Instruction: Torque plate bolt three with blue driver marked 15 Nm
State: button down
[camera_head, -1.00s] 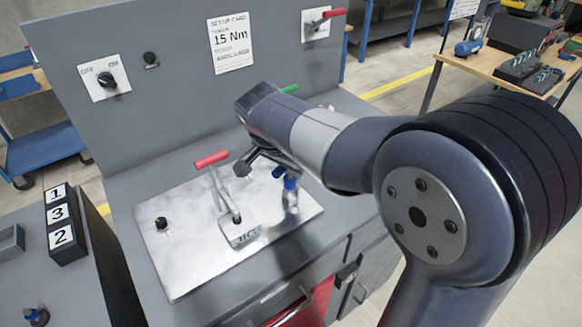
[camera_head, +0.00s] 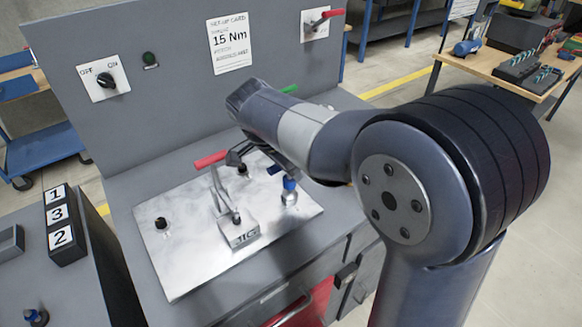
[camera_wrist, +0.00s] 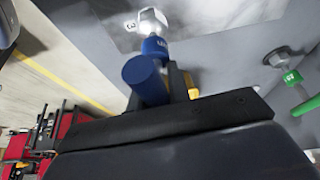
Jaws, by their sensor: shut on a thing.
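The blue driver (camera_head: 289,184) stands upright on the metal plate (camera_head: 185,265), towards its right side, with its silver lower end down at the plate. In the wrist view its blue handle (camera_wrist: 145,80) is at the fingers, and the silver end (camera_wrist: 152,20) is beside a "3" label on the plate. A white mark on the driver is too small to read. My gripper (camera_wrist: 170,80) is shut on the blue driver. The driver's end hides bolt three. Dark bolts show at the plate's left (camera_head: 161,223) and back (camera_head: 243,169).
A clamp with a red handle (camera_head: 211,159) stands mid-plate, close to my gripper. A green-handled tool (camera_wrist: 295,90) is at the right in the wrist view. The setup card (camera_head: 232,42) reads 15 Nm. A 1-3-2 block (camera_head: 62,225) stands at left.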

jog(key=shift+m+g, duration=0.4)
jog(key=shift+m, duration=0.8)
jog(key=shift+m+g+h+p, duration=0.3)
jog(key=shift+m+g+p, duration=0.2)
jog(key=shift+m, duration=0.7)
jog(key=shift+n+t+b, duration=0.5)
jog(key=shift+n, duration=0.8)
jog(key=shift+r, duration=0.15)
